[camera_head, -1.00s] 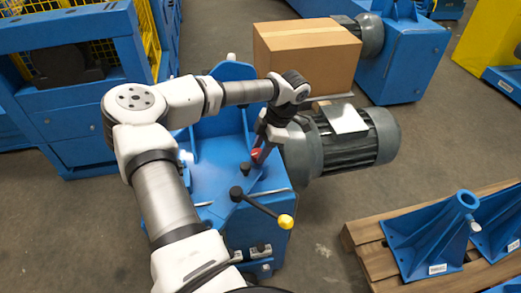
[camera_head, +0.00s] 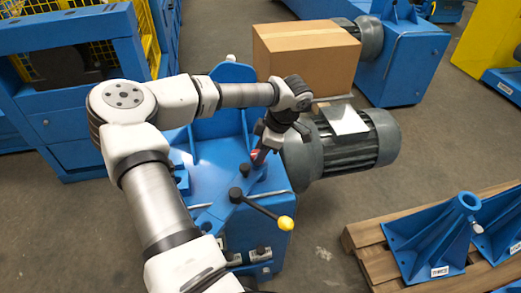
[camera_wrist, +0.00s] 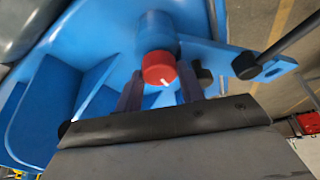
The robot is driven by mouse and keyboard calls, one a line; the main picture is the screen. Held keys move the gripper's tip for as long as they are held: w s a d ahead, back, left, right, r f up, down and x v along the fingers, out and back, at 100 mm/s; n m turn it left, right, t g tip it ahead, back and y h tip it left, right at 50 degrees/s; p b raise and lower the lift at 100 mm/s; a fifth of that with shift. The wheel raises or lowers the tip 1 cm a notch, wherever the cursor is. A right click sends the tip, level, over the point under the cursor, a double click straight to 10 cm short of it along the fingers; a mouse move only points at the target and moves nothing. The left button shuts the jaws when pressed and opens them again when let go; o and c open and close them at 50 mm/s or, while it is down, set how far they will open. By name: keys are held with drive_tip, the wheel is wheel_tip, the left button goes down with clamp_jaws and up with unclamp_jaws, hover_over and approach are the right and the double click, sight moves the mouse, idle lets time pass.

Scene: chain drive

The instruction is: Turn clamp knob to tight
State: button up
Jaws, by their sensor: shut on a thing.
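The red clamp knob (camera_wrist: 158,67) with a white mark on its face sits on a blue round boss of the machine. In the wrist view my gripper (camera_wrist: 160,78) has one dark finger on each side of it, shut on the knob. In the head view my gripper (camera_head: 257,155) reaches down to the red knob (camera_head: 254,154), which is mostly hidden by the fingers. The white mark is tilted in the wrist view. No tight marking can be read.
A lever with a yellow ball (camera_head: 286,223) extends from a black hub close to my gripper. A black knob (camera_head: 244,169) stands beside the red one. A grey motor (camera_head: 345,150) and a cardboard box (camera_head: 306,55) lie to the right. A pallet (camera_head: 365,238) holds blue brackets.

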drive_tip(key=o, duration=0.7)
drive_tip(key=v, duration=1.3)
drive_tip(key=shift+r+b, duration=0.4)
drive_tip(key=shift+d, duration=0.1)
